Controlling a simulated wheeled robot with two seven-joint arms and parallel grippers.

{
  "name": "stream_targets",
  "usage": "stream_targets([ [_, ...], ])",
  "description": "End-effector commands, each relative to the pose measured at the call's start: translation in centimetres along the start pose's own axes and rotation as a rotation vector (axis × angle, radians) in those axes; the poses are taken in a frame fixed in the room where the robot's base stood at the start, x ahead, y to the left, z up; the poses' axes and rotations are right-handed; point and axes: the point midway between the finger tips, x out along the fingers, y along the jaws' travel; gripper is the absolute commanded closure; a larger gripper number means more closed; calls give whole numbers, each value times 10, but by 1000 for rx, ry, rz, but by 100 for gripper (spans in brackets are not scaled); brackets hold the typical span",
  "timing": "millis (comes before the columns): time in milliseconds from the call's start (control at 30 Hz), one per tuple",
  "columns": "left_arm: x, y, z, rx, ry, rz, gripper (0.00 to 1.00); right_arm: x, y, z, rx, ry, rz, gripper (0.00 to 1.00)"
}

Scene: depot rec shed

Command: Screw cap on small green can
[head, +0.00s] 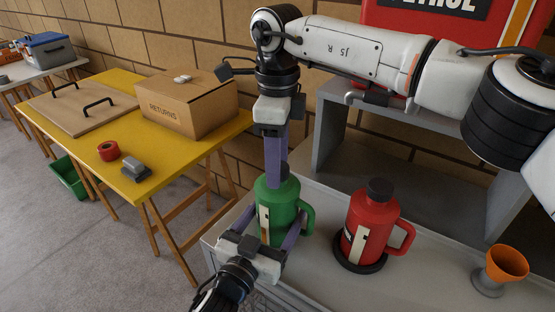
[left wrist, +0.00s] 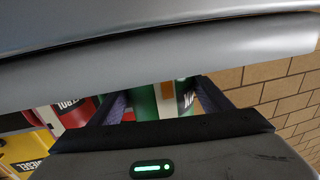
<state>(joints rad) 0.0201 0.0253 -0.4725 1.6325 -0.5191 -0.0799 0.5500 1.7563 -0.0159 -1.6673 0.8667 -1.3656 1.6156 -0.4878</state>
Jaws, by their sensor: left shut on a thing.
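The small green can (head: 275,212) stands upright on the grey bench, its handle to the right. My left gripper (head: 268,232) is shut on the can's body, one finger on each side; green also shows between its fingers in the left wrist view (left wrist: 143,103). My right gripper (head: 277,172) points down from above, with its purple fingers at the can's top.
A red can (head: 368,228) with a dark cap stands close to the right on a dark round base. An orange funnel (head: 507,262) is farther right. A grey shelf (head: 330,130) stands behind. A yellow table (head: 190,170) with a cardboard box (head: 185,108) is at left.

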Motion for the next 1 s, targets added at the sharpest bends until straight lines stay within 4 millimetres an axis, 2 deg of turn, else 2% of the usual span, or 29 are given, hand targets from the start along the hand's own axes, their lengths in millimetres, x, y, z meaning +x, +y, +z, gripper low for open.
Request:
stream_targets([
  [333, 0, 0, 0, 0, -1, -1, 91, -1, 0, 0, 0, 0, -1, 43],
  [467, 0, 0, 0, 0, -1, -1, 91, -12, -1, 0, 2, -2, -3, 43],
  [800, 0, 0, 0, 0, -1, -1, 91, -83, 0, 1, 2, -3, -3, 43],
  [1000, 0, 0, 1, 0, -1, -1, 91, -111, 0, 1, 1, -2, -2, 43],
])
